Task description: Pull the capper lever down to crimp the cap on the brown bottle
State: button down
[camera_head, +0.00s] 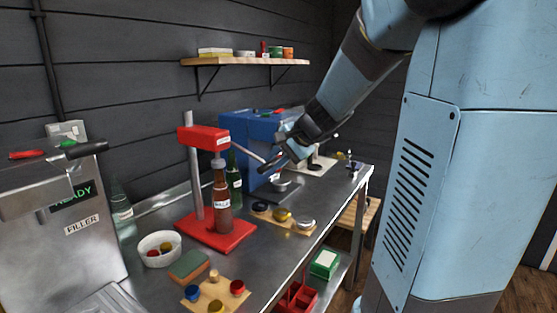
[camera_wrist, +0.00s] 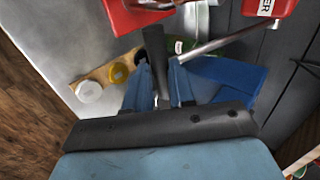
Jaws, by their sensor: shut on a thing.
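The red capper (camera_head: 203,140) stands on the steel bench with a red base and a grey post. Its thin metal lever (camera_head: 246,153) slopes down to the right from the head. My gripper (camera_head: 274,163) is at the lever's outer end. In the wrist view my gripper (camera_wrist: 160,92) is shut on the lever's dark grip (camera_wrist: 155,52), and the metal rod (camera_wrist: 225,41) runs up right towards the red head (camera_wrist: 268,7). The brown bottle (camera_head: 222,199) stands upright on the base under the head. Its cap is too small to make out.
A green bottle (camera_head: 235,179) stands behind the brown one. A blue box (camera_head: 250,135) is behind the lever. A white bowl (camera_head: 159,249), a sponge (camera_head: 188,265) and wooden boards with caps lie around the base. The filler (camera_head: 62,225) is at left.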

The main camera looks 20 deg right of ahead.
jog(key=c, duration=1.2)
grip_release()
jog(key=shift+s+f, duration=0.35)
jog(key=shift+f, duration=0.55)
jog(key=shift+o, duration=1.2)
jog(key=shift+a, duration=0.2)
jog(key=v, duration=1.4)
jog(key=shift+w+d+r, duration=0.2)
jog(key=shift+d+r, duration=0.2)
